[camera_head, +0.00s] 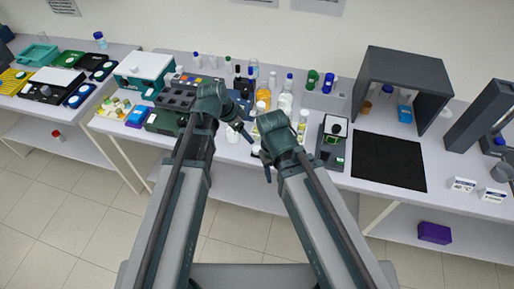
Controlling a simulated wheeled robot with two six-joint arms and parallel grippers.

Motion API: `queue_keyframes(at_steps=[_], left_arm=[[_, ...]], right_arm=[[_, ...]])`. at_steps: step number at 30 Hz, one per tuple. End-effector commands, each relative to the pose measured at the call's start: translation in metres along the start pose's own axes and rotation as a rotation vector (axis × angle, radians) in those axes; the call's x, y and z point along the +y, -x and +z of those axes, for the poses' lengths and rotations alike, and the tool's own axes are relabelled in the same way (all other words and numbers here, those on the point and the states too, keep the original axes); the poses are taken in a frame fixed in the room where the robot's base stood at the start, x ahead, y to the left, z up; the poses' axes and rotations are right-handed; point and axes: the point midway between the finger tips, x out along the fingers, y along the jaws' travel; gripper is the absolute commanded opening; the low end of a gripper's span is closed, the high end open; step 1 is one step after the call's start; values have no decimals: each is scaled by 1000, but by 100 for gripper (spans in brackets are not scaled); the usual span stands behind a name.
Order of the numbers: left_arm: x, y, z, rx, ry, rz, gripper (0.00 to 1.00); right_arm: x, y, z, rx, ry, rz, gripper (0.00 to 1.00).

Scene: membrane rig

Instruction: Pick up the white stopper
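I cannot single out the white stopper with certainty among the many small white items. A small white round item (232,136) shows at the bench's front, close beside my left gripper (246,138). My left gripper is low over the front middle of the bench; its fingers are too small and dark to read. My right gripper (265,168) points down near the front edge, just right of the left one. Its fingers are also unclear. My forearms hide part of the bench front.
White bottles (286,103) and an orange-filled bottle (263,100) crowd the area behind my grippers. A dark grey open box (405,66) stands at the right behind a black mat (388,161). A dark rack (176,97) stands at the left. The mat is clear.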

Motion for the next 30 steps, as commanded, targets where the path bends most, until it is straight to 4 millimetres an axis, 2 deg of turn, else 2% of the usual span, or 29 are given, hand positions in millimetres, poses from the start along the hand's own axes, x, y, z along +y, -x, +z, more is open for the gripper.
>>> queue_keyframes(at_steps=[8,24,30], left_arm=[[0,-13,2,-1,0,0,80],[0,-86,3,-2,1,1,80],[0,-87,1,-2,1,0,80]], right_arm=[[-1,-12,-1,0,2,0,50],[-7,-79,-5,0,3,1,50],[-8,-80,-5,0,3,1,50]])
